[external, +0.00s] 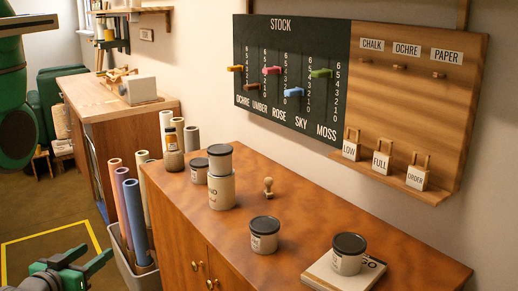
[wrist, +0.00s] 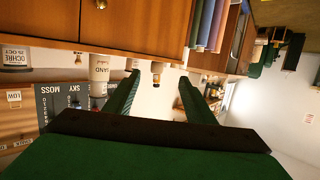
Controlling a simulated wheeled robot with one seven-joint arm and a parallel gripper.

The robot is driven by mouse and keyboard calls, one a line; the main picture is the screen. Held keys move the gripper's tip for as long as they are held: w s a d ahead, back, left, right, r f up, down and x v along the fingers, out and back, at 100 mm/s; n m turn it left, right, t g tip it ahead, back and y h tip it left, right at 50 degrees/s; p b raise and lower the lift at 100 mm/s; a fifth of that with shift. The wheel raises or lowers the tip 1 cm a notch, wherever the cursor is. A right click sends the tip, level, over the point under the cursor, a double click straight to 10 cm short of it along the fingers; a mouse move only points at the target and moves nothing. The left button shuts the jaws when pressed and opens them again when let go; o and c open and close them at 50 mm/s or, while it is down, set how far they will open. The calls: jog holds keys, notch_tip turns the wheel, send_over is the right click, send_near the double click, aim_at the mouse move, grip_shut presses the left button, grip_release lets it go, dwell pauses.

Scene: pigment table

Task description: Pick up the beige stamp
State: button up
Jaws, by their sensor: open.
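The beige stamp (external: 268,187) stands upright on the wooden cabinet top, small, with a round knob handle. It stands to the right of the stacked pots, near the wall. My gripper (external: 90,258) is at the lower left in the external view, in front of the cabinet and well apart from the stamp. Its green fingers also show in the wrist view (wrist: 160,80); they are spread and empty.
On the cabinet (external: 330,238) stand dark-lidded pots: a stack (external: 221,187), a small one (external: 199,172), one (external: 264,240) in front of the stamp, and one (external: 347,258) on a pale block. Rolls (external: 137,215) stand in a bin at left. A stock board (external: 290,80) hangs behind.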

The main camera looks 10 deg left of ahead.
jog(key=c, duration=0.4)
jog(key=shift+w, duration=0.1)
